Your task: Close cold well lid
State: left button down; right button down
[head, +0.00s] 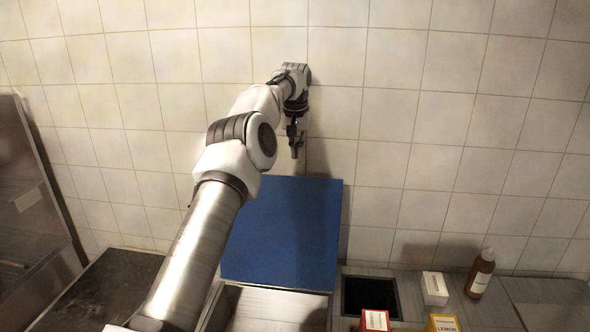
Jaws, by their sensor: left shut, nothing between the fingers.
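A flat blue panel (285,240), which looks like the cold well lid, stands raised at the back of a metal well (275,306) at the bottom centre. The well's inside shows in part below the panel. My left arm crosses in front of the panel's left side. My left gripper (296,150) is shut and empty, above the panel's top edge and near the tiled wall. I cannot tell whether it touches the panel. My right gripper is out of view.
Right of the well are a dark square opening (370,296), a white box (434,288), a brown bottle (480,273), a red box (375,320) and a yellow lemon-labelled box (443,322). A dark cooking surface (100,290) lies left. The tiled wall (420,120) is close behind.

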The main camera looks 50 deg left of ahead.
pick_arm(q)
jog(key=f, duration=0.2)
jog(key=w+a+f, duration=0.1)
jog(key=f, duration=0.3)
jog(key=shift+w+a+p, duration=0.15)
jog(key=shift+a+p, duration=0.15)
jog(key=shift+p, duration=0.1)
jog(key=s+d, duration=0.2)
jog(key=s, duration=0.1)
jog(key=shift+d+r, duration=0.35)
jog(key=shift+r, duration=0.05)
jog(key=shift+d, duration=0.1)
